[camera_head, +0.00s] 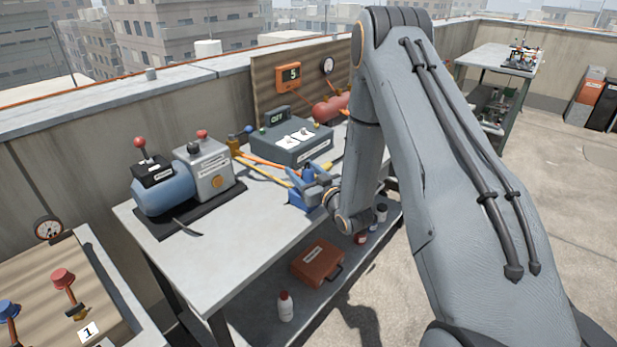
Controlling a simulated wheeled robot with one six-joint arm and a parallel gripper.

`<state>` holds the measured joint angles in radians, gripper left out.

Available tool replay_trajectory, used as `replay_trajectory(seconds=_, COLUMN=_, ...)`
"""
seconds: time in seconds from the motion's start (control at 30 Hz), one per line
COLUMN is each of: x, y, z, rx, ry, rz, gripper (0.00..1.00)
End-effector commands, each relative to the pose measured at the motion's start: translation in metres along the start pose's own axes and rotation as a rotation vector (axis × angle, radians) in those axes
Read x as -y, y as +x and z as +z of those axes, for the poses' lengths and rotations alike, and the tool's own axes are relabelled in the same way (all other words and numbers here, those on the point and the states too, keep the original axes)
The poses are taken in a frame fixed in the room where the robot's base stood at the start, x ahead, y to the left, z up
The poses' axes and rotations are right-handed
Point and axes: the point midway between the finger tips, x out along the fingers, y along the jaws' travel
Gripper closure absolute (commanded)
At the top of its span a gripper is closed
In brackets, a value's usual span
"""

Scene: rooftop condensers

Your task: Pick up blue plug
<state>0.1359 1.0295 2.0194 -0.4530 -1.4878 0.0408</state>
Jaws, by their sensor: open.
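A smaller patch of blue shows between or behind the fingers. The gripper and wrist partly hide the blue parts, so I cannot tell their full shape or whether the jaws touch them.
A blue-tank pump (165,190) stands on the bench at left, a dark labelled box (295,145) behind the gripper. Orange and yellow hoses (262,166) lie nearby. A red case (318,263) and a white bottle (285,307) sit on the lower shelf. The bench's front left is mostly clear.

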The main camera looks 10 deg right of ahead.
Motion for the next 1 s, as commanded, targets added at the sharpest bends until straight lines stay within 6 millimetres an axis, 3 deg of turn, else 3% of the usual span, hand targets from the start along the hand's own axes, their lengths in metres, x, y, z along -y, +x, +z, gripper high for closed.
replay_trajectory(seconds=0.23, x=-0.001, y=0.001, z=0.0, rx=0.0, ry=0.0, rz=0.001, gripper=0.49)
replay_trajectory(seconds=0.5, x=-0.001, y=0.001, z=0.0, rx=0.0, ry=0.0, rz=0.001, gripper=0.92)
replay_trajectory(seconds=0.8, x=-0.001, y=0.001, z=-0.002, rx=-0.001, ry=-0.001, rz=0.001, gripper=0.93)
replay_trajectory(seconds=1.0, x=-0.001, y=0.001, z=-0.013, rx=-0.001, ry=-0.001, rz=0.001, gripper=0.93)
